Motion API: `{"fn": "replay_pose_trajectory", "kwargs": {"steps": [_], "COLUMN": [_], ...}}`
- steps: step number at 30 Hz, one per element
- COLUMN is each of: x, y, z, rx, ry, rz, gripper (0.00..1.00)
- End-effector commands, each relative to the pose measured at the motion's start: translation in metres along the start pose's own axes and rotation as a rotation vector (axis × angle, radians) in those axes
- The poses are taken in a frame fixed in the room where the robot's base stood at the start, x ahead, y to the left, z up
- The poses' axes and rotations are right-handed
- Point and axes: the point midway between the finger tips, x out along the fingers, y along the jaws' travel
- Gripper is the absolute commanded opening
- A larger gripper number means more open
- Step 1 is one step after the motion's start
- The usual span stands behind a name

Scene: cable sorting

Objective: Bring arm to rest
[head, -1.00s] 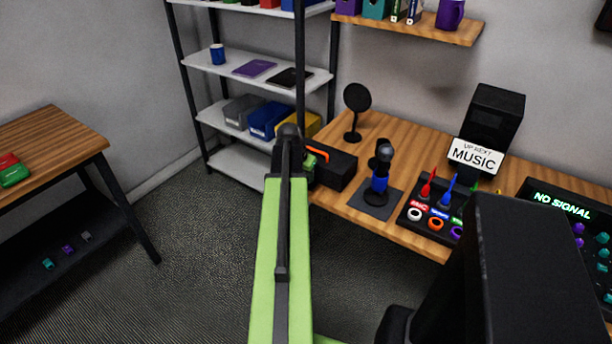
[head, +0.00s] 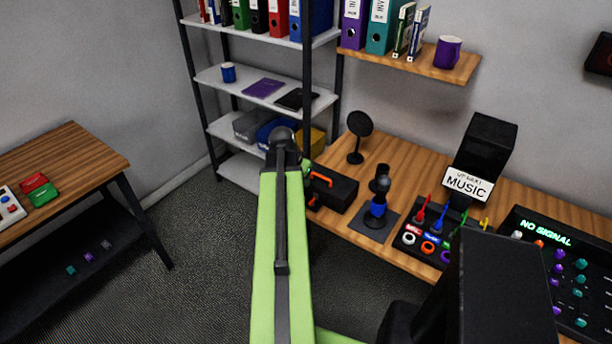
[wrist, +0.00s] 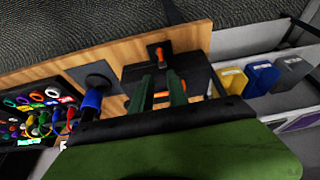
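My green arm reaches forward up the middle of the head view, and its far end hides most of my gripper there. In the wrist view my gripper (wrist: 161,84) shows two green fingers standing apart, with no held object visible between them. Behind the fingers is a black toolbox (wrist: 133,75) with orange parts. The toolbox (head: 338,193) also shows in the head view, on the wooden desk just right of the arm's far end. I cannot tell how far the fingers are from it.
A metal shelf (head: 215,76) stands behind the arm. A side table (head: 75,160) is at left, with open carpet (head: 205,260) between.

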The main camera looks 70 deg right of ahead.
Motion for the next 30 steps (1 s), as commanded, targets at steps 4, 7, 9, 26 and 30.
{"fn": "replay_pose_trajectory", "kwargs": {"steps": [4, 7, 9, 26, 30], "x": [-0.016, -0.014, -0.013, -0.05, -0.087], "y": [0.0, 0.0, 0.0, -0.113, -0.186], "z": [0.0, 0.001, 0.001, 0.088, 0.182], "rx": [-0.001, 0.0, 0.0, -0.214, -0.39], "ry": [0.0, 0.0, 0.0, 0.0, -0.012], "rz": [0.0, 0.0, 0.0, -0.089, -0.167], "gripper": [0.2, 0.2, 0.2, 0.2, 0.2]}}
